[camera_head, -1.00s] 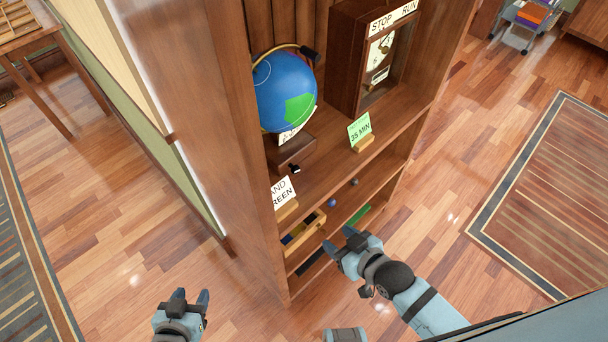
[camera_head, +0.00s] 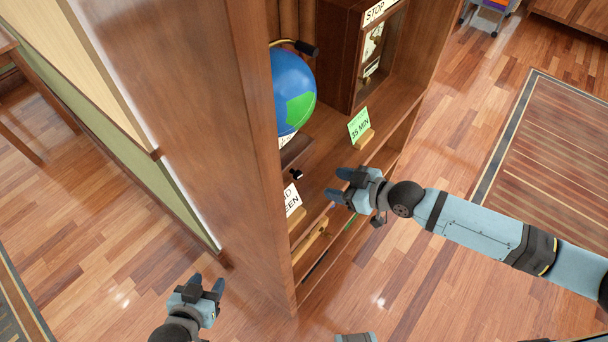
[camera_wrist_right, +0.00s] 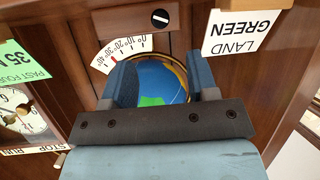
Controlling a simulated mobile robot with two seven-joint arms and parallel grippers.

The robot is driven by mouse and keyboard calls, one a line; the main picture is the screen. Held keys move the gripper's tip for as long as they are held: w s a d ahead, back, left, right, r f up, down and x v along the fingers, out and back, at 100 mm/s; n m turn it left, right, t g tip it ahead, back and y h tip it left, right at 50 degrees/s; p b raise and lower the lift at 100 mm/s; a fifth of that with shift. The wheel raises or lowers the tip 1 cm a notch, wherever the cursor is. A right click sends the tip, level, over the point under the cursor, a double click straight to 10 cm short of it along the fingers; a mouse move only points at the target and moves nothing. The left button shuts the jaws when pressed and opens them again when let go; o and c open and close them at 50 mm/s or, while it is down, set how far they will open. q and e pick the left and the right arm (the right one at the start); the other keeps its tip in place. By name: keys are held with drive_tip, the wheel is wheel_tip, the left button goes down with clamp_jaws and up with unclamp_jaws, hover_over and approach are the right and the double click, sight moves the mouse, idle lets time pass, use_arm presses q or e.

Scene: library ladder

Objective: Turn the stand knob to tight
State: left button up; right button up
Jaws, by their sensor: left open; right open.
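The stand knob is a small dark knob (camera_head: 297,174) on the front of the globe's wooden stand (camera_head: 294,150). In the right wrist view the knob (camera_wrist_right: 160,18) is a dark disc with a white line lying nearly level. My right gripper (camera_head: 338,184) is open and empty, in front of the shelf and a little right of the knob. In the right wrist view its fingers (camera_wrist_right: 162,75) are apart, with the globe (camera_wrist_right: 157,82) seen between them and the knob beyond them. My left gripper (camera_head: 207,282) is open and empty, low over the floor left of the bookcase.
The globe (camera_head: 292,92) stands above the knob. A "LAND GREEN" card (camera_head: 291,198) and a green "35 MIN" card (camera_head: 358,124) stand on the same shelf. A degree scale (camera_wrist_right: 124,50) shows beside the knob. The bookcase side (camera_head: 210,110) rises at left.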

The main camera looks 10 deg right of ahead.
sight(300, 176)
drive_tip(key=x, duration=1)
drive_tip(key=shift+w+a+f+p, duration=0.1)
drive_tip(key=shift+a+p, duration=0.1)
drive_tip(key=shift+p, duration=0.15)
drive_tip(key=c, duration=0.9)
drive_tip(key=b, duration=0.3)
drive_tip(key=shift+f+m+y, duration=0.3)
drive_tip(key=shift+m, duration=0.1)
drive_tip(key=shift+d+r+b, duration=0.1)
drive_tip(key=shift+r+b, duration=0.05)
drive_tip(key=shift+b, duration=0.25)
drive_tip(key=shift+r, duration=0.1)
